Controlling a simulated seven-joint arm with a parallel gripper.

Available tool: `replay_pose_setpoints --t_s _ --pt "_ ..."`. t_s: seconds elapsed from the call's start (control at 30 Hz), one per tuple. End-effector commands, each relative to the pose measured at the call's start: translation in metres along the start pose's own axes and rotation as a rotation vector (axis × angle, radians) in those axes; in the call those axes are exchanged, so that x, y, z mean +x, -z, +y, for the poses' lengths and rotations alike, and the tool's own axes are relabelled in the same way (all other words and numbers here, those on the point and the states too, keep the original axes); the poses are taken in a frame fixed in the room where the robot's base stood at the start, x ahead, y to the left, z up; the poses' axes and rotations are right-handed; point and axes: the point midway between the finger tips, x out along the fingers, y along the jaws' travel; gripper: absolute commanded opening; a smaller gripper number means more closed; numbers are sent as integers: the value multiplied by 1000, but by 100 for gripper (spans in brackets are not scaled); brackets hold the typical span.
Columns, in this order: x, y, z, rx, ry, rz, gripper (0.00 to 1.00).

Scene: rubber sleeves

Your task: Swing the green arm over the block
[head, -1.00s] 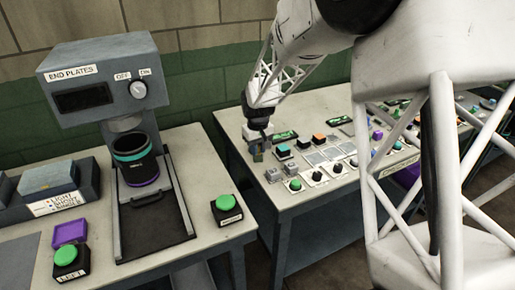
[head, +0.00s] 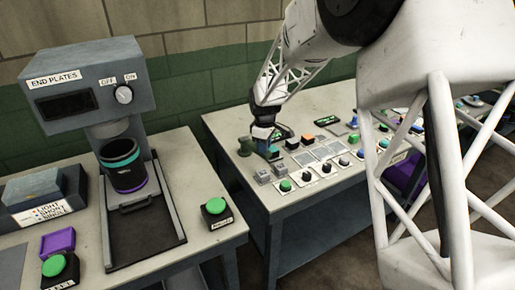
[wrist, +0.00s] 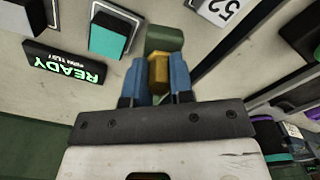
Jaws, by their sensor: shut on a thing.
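My gripper (wrist: 160,80) is shut on a gold piece (wrist: 159,70), held between its two blue fingers in the wrist view. A dull green part (wrist: 163,38) lies just beyond the fingertips, against the gold piece; it looks like the green arm, but how they join is hidden. In the head view my gripper (head: 263,135) is low over the far left of the right-hand table. A dark green post (head: 245,147) stands just left of it. A dark block with a teal face (head: 271,153) is just below it in the picture and also shows in the wrist view (wrist: 110,38); clearance cannot be told.
A READY sign (wrist: 68,64) lies beside the teal-faced block. Buttons, knobs and grey tiles (head: 325,153) cover the table to the right. The END PLATES press (head: 88,88) and a green button (head: 215,207) are on the separate left table.

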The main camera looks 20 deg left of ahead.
Motion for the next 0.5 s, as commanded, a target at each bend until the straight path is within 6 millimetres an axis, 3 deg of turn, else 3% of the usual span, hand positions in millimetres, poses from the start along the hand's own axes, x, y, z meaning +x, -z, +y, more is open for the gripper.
replay_pose_setpoints --t_s 0.5 --pt "0 -8 49 -445 -1 0 0"
